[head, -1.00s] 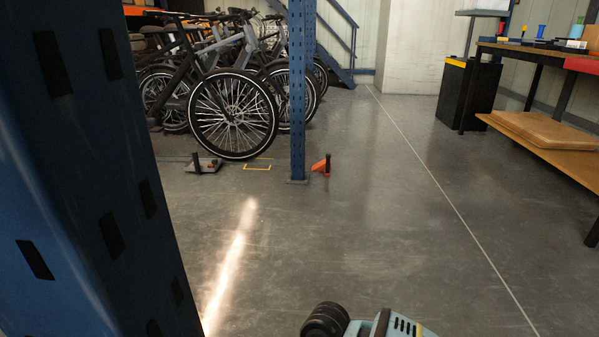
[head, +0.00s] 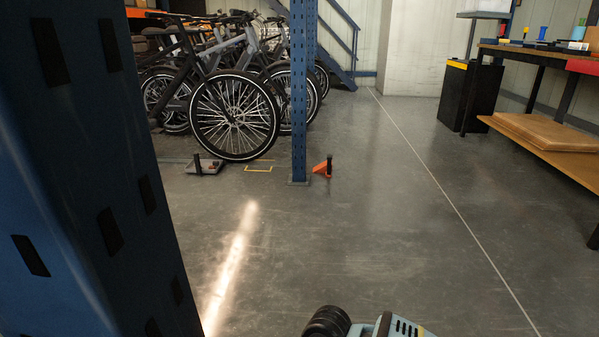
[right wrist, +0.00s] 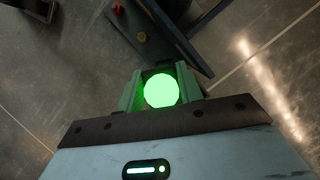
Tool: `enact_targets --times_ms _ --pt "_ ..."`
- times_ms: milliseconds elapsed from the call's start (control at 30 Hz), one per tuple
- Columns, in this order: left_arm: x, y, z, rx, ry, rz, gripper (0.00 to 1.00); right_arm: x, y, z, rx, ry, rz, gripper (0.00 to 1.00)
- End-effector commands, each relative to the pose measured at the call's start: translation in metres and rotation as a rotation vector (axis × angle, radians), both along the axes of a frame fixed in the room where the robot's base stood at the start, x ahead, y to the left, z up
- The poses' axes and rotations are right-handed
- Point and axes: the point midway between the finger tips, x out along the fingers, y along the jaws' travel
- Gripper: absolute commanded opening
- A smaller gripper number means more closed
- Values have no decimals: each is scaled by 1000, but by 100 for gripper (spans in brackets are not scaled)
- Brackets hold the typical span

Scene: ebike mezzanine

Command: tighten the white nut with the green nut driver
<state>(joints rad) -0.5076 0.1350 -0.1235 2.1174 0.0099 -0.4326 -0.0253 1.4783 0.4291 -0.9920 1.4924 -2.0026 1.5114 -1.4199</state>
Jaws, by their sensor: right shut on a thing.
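My right gripper (right wrist: 160,92) shows in the right wrist view. Its two fingers are shut on the green nut driver (right wrist: 160,90), which shows as a bright green round end between them. The rest of the driver is hidden behind this end. The right gripper does not show in the head view; my left gripper is in neither view. I cannot make out the white nut in either view.
A blue perforated post (head: 90,180) fills the left of the head view. A second blue post (head: 299,100) stands near parked bicycles (head: 235,115). A workbench (head: 545,50) is at the right. The middle floor is clear.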

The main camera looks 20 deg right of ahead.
Motion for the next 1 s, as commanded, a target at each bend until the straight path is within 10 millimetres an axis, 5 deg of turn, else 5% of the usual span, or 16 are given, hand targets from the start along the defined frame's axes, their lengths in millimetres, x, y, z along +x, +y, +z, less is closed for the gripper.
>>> enact_targets --times_ms 1000 --pt "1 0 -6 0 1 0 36 1 1 -5 3 -3 -1 0"
